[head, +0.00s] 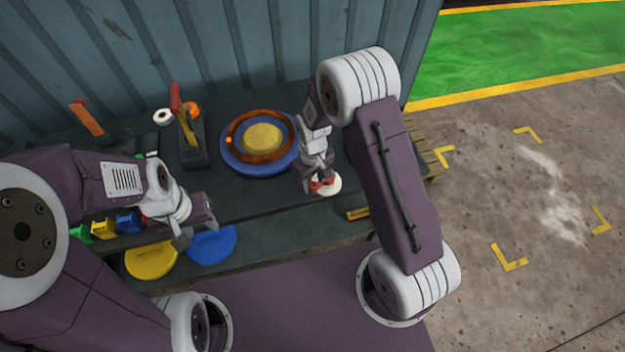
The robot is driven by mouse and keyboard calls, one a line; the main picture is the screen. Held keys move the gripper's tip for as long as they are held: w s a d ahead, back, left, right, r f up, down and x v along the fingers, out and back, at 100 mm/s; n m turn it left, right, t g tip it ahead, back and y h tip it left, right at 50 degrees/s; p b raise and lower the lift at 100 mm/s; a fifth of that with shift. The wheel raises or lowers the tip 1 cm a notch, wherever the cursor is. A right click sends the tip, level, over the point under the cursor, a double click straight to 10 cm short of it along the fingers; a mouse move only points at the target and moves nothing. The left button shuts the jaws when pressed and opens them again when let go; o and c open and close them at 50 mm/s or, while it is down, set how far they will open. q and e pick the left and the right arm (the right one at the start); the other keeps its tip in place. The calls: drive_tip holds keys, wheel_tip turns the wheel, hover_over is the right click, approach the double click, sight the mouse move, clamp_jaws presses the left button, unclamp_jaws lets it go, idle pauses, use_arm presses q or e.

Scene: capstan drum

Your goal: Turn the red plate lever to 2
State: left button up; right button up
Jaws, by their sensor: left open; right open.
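A small red part (327,185), which looks like the red plate lever, sits on a round white plate (334,187) on the dark bench. My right gripper (317,182) points down right at the red part, open, and hides much of it. I cannot tell whether the fingers touch it. The lever's pointing direction and any numbers on the plate are too small or covered to read. My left gripper (197,238) is open and empty, above the front of the bench near a blue disc (214,247).
A blue drum base with a copper ring and yellow centre (262,138) stands left of my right gripper. A red-handled upright lever (176,98) and an orange lever (86,117) stand further left. A yellow disc (151,262) and small coloured bins (103,229) are at front left.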

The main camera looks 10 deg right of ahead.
drive_tip(key=shift+d+f, duration=0.15)
drive_tip(key=shift+f, duration=0.15)
drive_tip(key=shift+c, duration=1)
clamp_jaws()
